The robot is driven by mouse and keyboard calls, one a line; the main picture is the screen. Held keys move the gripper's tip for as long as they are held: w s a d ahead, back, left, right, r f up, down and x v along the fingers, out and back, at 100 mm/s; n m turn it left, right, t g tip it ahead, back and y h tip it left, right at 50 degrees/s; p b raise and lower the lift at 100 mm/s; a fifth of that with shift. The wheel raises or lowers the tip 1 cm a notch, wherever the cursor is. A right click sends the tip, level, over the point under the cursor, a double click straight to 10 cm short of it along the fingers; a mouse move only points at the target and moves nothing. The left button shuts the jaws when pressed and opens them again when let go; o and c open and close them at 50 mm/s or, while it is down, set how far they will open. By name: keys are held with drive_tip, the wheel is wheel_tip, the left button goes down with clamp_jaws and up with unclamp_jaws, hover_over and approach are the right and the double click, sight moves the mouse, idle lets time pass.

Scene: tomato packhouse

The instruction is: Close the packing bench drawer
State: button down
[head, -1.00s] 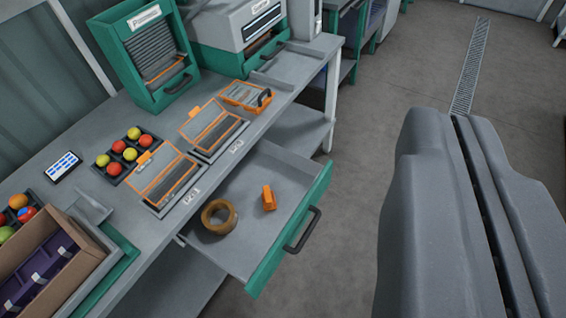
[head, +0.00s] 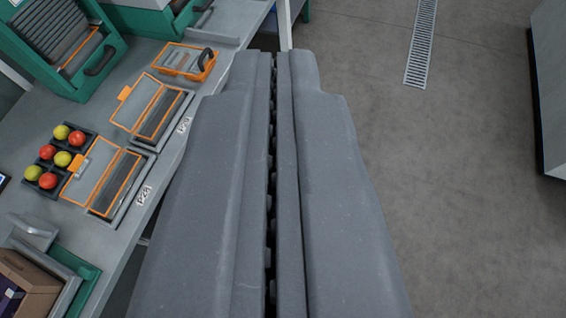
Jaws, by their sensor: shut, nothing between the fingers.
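My gripper (head: 276,62) fills the middle of the view, its two long grey fingers shut together with only a thin dark seam between them. The packing bench (head: 45,110) lies to the left, and the fingers cover much of its front edge. The bench drawer is hidden behind the fingers, so I cannot see how far it stands out or whether I touch it.
Two orange-framed clear-lidded boxes (head: 104,178) (head: 150,108), a tray of red and yellow tomatoes (head: 48,180) and an orange caddy (head: 185,62) are on the bench. Open floor (head: 450,200) with a drain grate (head: 421,45) lies right. A pale cabinet (head: 550,95) stands at the right edge.

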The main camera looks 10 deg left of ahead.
drive_tip(key=w+d+f+g+y+b, duration=0.1)
drive_tip(key=w+f+g, duration=0.1)
drive_tip(key=w+f, duration=0.8)
drive_tip(key=w+d+f+m+g+y, duration=0.15)
drive_tip(key=w+f, duration=0.35)
drive_tip(key=f, duration=0.9)
drive_tip(key=w+f+g+b, duration=0.1)
drive_tip(key=w+f+g, duration=0.2)
drive_tip(key=w+f, duration=0.7)
drive_tip(key=d+f+g, duration=0.1)
drive_tip(key=d+f, duration=0.1)
drive_tip(key=f, duration=0.8)
drive_tip(key=d+f, duration=0.2)
drive_tip(key=f, duration=0.7)
drive_tip(key=w+a+f+b, duration=0.3)
drive_tip(key=w+a+f, duration=0.3)
drive_tip(key=a+f, duration=0.1)
drive_tip(key=shift+a+f+m, duration=0.2)
drive_tip(key=shift+f+m, duration=0.15)
drive_tip(key=shift+f, duration=0.2)
